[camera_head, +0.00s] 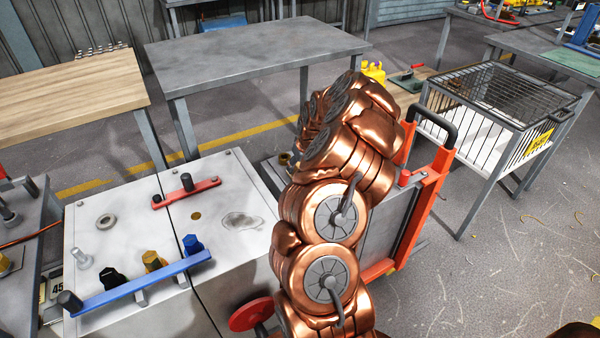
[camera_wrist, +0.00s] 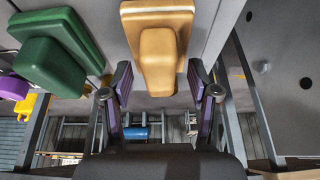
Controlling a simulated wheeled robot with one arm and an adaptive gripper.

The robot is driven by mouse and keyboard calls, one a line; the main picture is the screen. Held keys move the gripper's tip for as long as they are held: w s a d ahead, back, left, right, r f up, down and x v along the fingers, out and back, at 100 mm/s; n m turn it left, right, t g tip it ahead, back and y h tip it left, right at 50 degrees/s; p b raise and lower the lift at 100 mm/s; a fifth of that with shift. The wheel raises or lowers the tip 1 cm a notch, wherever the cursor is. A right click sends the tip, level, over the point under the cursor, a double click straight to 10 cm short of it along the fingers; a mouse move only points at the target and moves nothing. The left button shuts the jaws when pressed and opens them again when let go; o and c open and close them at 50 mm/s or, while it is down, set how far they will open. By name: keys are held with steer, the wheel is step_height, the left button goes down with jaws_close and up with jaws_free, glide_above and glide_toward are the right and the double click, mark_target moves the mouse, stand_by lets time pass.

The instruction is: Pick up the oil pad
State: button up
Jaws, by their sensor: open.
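My gripper (camera_wrist: 160,80) is open in the wrist view, with dark, purple-sided fingers spread left and right. A tan block-like pad (camera_wrist: 158,40) with a raised, narrower grip lies straight ahead, its lower end showing between the fingertips. I see no contact; the depth gap cannot be told. A green piece of similar shape (camera_wrist: 55,55) lies to the left, outside the fingers. No label shows which one is the oil pad. In the head view my copper-coloured arm fills the centre and hides my gripper and the area behind it.
A grey table (camera_head: 250,55) stands behind, a wooden-topped bench (camera_head: 65,98) at left. A white cabinet (camera_head: 225,200) with tools is in front. A wire basket (camera_head: 505,95) stands right; a yellow can (camera_head: 373,72) is behind my arm. Floor at right is mostly free.

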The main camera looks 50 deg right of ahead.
jaws_close()
stand_by(0.3)
steer(key=shift+d+r, duration=0.1)
steer(key=shift+r, duration=1.85)
steer(key=shift+s+a+f+b, duration=0.1)
steer(key=shift+s+a+b, duration=0.2)
steer(key=shift+s, duration=0.25)
steer(key=s+a, duration=0.3)
steer(key=s, duration=0.3)
steer(key=s+a+r+b, duration=0.1)
steer(key=s+a, duration=0.3)
steer(key=s, duration=0.3)
steer(key=shift+a+r+b, duration=0.15)
steer(key=shift+r+b, duration=0.05)
steer(key=shift+b, duration=0.1)
